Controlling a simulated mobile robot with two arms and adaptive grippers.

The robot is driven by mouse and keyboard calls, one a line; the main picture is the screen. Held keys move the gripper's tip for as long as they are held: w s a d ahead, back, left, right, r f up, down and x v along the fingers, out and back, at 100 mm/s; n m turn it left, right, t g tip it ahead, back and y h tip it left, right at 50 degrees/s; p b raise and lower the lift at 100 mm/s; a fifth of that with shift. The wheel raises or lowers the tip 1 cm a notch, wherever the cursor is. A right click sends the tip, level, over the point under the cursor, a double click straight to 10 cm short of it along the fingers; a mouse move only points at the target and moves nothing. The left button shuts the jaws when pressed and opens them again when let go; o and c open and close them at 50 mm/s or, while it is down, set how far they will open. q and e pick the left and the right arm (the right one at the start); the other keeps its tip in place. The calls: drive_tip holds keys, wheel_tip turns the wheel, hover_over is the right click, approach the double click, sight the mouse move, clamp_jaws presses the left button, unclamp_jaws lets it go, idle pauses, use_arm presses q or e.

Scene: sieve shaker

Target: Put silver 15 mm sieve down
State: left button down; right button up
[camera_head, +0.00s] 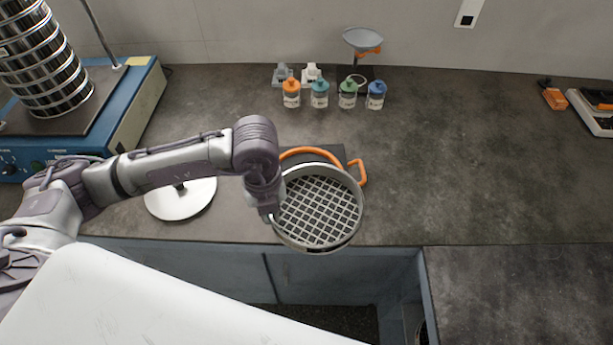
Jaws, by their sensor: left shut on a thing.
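The silver sieve (318,210), a round metal ring with a coarse square mesh, is near the front edge of the counter at the middle of the view. My left gripper (270,212) is shut on its left rim, with the fingertips mostly hidden behind the wrist. My right gripper is not in view.
A sieve stack (45,65) stands on a blue shaker (130,110) at the left. A white round disc (180,203) lies under my left arm. Several small bottles (320,95) and a funnel stand (362,42) are at the back. The counter to the right (470,165) is clear.

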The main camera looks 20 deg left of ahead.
use_arm(q)
drive_tip(key=n, duration=0.4)
drive_tip(key=r+n, duration=0.1)
drive_tip(key=n, duration=0.1)
drive_tip(key=shift+w+d, duration=0.1)
drive_tip(key=shift+w, duration=0.25)
drive_tip(key=shift+w+n, duration=0.2)
drive_tip(key=shift+n, duration=0.2)
drive_tip(key=w+a+f+p, duration=0.1)
drive_tip(key=w+f, duration=0.1)
drive_tip(key=w, duration=0.1)
drive_tip(key=w+a+f+p, duration=0.1)
drive_tip(key=w+f, duration=0.1)
drive_tip(key=w, duration=0.2)
drive_tip(key=w+f+p, duration=0.1)
drive_tip(key=w+f, duration=0.1)
drive_tip(key=w, duration=0.1)
drive_tip(key=shift+w+a+f, duration=0.4)
wheel_tip(320, 180, down, 4)
drive_tip(key=shift+r+p, duration=0.2)
drive_tip(key=shift+p, duration=0.5)
drive_tip(key=shift+w+f, duration=0.1)
drive_tip(key=shift+f, duration=0.15)
